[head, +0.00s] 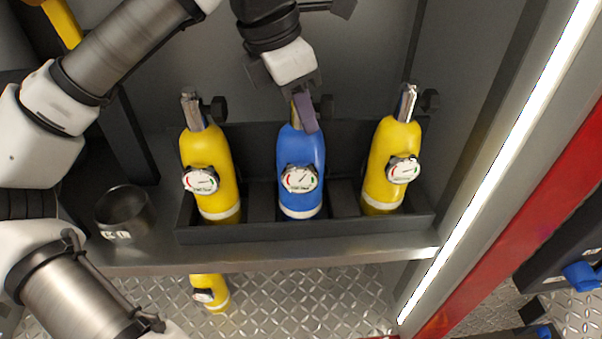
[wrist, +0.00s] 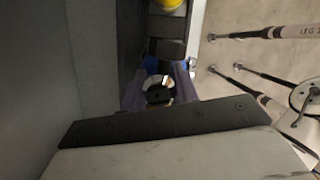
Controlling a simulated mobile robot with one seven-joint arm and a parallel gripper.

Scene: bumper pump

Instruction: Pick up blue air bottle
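The blue air bottle (head: 302,160) stands upright in the middle slot of a black holder (head: 300,232) on a metal shelf, its round gauge facing outward. My gripper (head: 304,115) comes down from above at the bottle's neck, and a purple finger overlaps the top of the bottle. In the wrist view, my gripper's purple fingers (wrist: 159,92) lie on either side of the bottle's metal valve top (wrist: 158,82), with bits of blue behind. The fingers are apart with the valve between them; whether they press on it cannot be told.
Yellow bottles stand left (head: 207,165) and right (head: 390,160) in the same holder, close to the blue one. A black cup (head: 124,212) is on the shelf at left. Another yellow bottle (head: 209,292) shows below the shelf. A bright light strip (head: 500,150) edges the right side.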

